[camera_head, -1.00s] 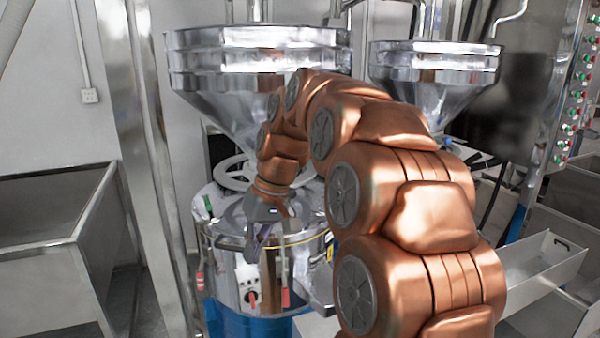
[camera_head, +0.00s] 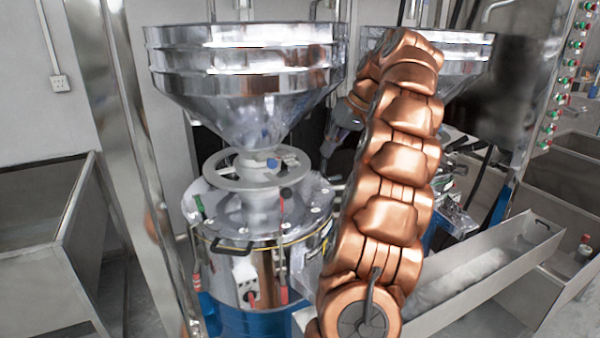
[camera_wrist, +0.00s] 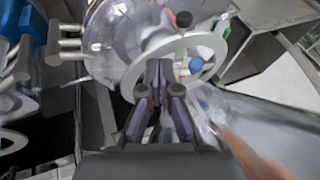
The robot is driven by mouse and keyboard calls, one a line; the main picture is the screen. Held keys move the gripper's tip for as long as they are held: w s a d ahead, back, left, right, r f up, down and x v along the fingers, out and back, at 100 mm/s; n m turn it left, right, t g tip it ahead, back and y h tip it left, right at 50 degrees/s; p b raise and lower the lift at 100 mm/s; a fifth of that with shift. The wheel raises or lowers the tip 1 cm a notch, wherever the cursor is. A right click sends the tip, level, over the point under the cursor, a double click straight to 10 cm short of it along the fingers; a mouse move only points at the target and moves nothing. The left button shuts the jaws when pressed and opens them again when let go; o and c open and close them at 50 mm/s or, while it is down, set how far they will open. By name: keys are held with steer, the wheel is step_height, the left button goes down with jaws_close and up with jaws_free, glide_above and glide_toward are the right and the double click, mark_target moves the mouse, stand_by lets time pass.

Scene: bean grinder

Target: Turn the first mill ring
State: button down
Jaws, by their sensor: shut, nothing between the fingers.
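The first mill ring is a grey spoked handwheel (camera_head: 225,180) around the neck under the large left hopper, above the mill's round metal top. It also shows in the wrist view as a pale ring (camera_wrist: 205,40), partly hidden behind the fingers. My gripper (camera_head: 326,160) hangs just right of the ring in the head view, with a visible gap between them, fingers pointing down. In the wrist view its fingers (camera_wrist: 158,75) are together and empty, overlapping the ring's near edge. I cannot tell the depth between them there.
The left hopper (camera_head: 245,85) stands above the ring. A blue knob (camera_head: 272,163) sits by the neck. A second hopper (camera_head: 465,60) stands to the right. A metal trough (camera_head: 470,275) with white material lies at lower right. A metal bin (camera_head: 40,210) stands at left.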

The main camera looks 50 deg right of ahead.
steer(key=a+b+x, duration=0.2)
steer(key=b+x, duration=0.3)
steer(key=x, duration=0.7)
steer(key=shift+w+a, duration=0.2)
steer(key=shift+a, duration=0.1)
stand_by(0.4)
steer(key=shift+w+a+b, duration=0.1)
steer(key=shift+b, duration=0.2)
